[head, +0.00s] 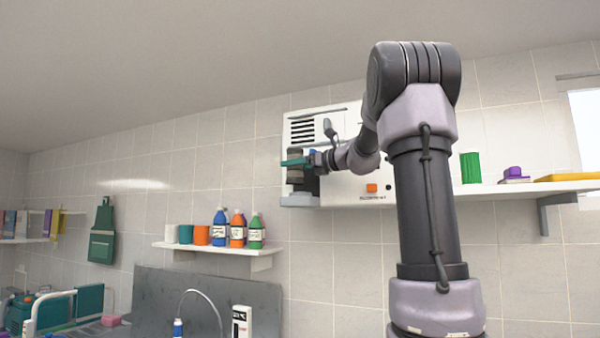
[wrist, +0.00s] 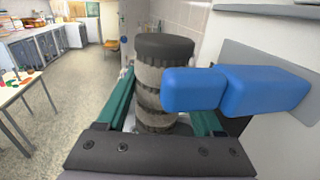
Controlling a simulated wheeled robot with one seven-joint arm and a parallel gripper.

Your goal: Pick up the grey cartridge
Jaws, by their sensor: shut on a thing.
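The grey cartridge (wrist: 150,80) is a ribbed upright cylinder with a dark top, close up in the wrist view. In the head view it (head: 297,155) shows small at the left side of the white wall machine (head: 345,183). My gripper (wrist: 160,100) has its teal fingers on both sides of the cartridge, shut on it. In the head view my gripper (head: 296,162) is at the cartridge's middle. A blue lever (wrist: 235,88) crosses just right of the cartridge and hides part of it. I cannot tell whether the cartridge's bottom touches the machine's grey base (head: 299,200).
A shelf (head: 220,247) with several bottles and cups hangs left of the machine. The machine's wall is close on the right in the wrist view. Open floor (wrist: 75,110) lies to the left.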

